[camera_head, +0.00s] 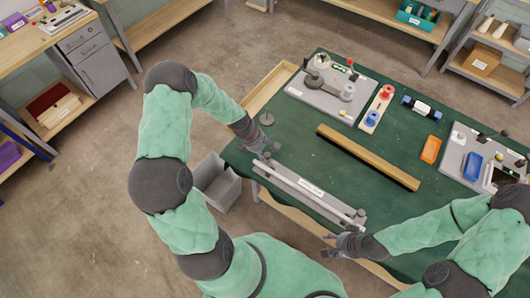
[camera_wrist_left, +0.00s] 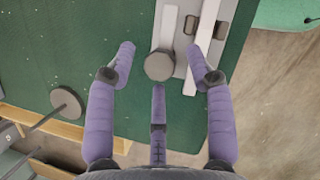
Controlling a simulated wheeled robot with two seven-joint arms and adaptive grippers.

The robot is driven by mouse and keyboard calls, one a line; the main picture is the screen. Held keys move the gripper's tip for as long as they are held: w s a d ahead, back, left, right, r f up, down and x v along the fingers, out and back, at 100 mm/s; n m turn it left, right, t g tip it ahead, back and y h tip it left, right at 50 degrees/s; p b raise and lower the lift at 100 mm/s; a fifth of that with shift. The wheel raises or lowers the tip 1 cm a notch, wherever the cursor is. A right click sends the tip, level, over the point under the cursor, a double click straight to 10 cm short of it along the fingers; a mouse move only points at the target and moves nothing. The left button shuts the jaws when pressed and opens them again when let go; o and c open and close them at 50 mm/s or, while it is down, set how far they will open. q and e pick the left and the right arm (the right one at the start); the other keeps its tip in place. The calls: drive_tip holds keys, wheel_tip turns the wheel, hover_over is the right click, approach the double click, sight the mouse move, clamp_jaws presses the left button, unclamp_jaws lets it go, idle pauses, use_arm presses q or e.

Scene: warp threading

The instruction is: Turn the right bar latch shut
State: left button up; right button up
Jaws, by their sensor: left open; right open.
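A long light-grey bar assembly (camera_head: 310,187) with a white label lies along the front edge of the green table. A dark round knob (camera_head: 361,212) sits at its right end, by the right bar latch; the latch's exact angle is too small to tell. My right gripper (camera_head: 335,244) is open and empty, just in front of and left of that knob, apart from it. My left gripper (camera_head: 266,148) is open at the bar's left end. In the left wrist view, its spread purple fingers (camera_wrist_left: 161,50) straddle a dark round knob (camera_wrist_left: 159,65) beside the bar (camera_wrist_left: 205,35), not closed on it.
A yellow-brown beam (camera_head: 367,158) lies behind the bar on the green table (camera_head: 285,140). A grey disc (camera_head: 267,118) stands near the left edge. A grey bin (camera_head: 218,185) stands on the floor at left.

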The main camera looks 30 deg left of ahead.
use_arm(q)
clamp_jaws()
drive_tip(key=m+g, duration=0.1)
drive_tip(key=m, duration=0.2)
drive_tip(key=shift+w+h+p, duration=0.15)
drive_tip(key=shift+h+p, duration=0.15)
drive_tip(key=m+g, duration=0.2)
drive_tip(key=m, duration=0.2)
drive_tip(key=shift+w, duration=0.15)
drive_tip(key=m+g, duration=0.1)
drive_tip(key=m, duration=0.2)
drive_tip(key=m+g+b, duration=0.1)
drive_tip(key=m, duration=0.1)
drive_tip(key=shift+w+d+f+m, duration=0.1)
drive_tip(key=shift+w+m, duration=0.05)
drive_tip(key=shift+m, duration=0.25)
drive_tip(key=m+g+y+b, duration=0.1)
drive_tip(key=m+y, duration=0.1)
drive_tip(key=m, duration=0.3)
drive_tip(key=shift+d, duration=0.15)
